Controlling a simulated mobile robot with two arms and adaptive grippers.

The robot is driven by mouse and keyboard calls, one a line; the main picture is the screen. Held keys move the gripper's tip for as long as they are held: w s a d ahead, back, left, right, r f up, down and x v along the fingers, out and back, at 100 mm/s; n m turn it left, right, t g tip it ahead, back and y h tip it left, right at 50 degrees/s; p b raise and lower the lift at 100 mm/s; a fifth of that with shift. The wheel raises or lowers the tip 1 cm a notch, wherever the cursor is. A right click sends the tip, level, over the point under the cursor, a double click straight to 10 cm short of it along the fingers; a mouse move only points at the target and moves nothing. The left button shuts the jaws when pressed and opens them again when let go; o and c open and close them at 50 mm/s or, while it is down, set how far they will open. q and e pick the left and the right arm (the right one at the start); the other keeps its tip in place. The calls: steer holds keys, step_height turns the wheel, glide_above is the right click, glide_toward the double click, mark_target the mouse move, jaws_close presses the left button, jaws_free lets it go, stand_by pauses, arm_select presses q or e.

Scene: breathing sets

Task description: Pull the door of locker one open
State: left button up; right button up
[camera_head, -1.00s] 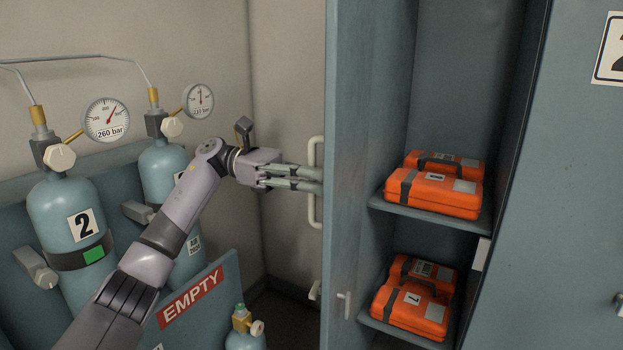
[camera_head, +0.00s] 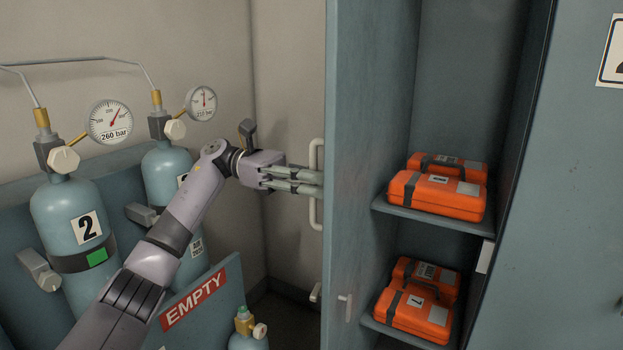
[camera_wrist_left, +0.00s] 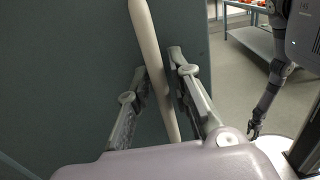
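The door of locker one (camera_head: 350,130) is a blue-grey panel standing swung open, and the locker's shelves show to its right. Its pale bar handle (camera_head: 316,152) is on the door's left-hand face, which is mostly hidden in the head view. My left gripper (camera_head: 321,183) reaches the handle from the left.
Orange cases (camera_head: 437,195) lie on the locker shelves. Gas cylinders (camera_head: 75,225) with gauges stand at left behind a panel marked EMPTY (camera_head: 200,298). A small cylinder (camera_head: 246,330) stands below my left arm. A neighbouring locker door (camera_head: 570,200) is at right. Open floor (camera_wrist_left: 238,75) shows in the wrist view.

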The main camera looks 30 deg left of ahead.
arm_select(q)
steer(key=a, duration=1.2)
steer(key=shift+w, duration=0.15)
steer(key=shift+w, duration=0.1)
stand_by(0.3)
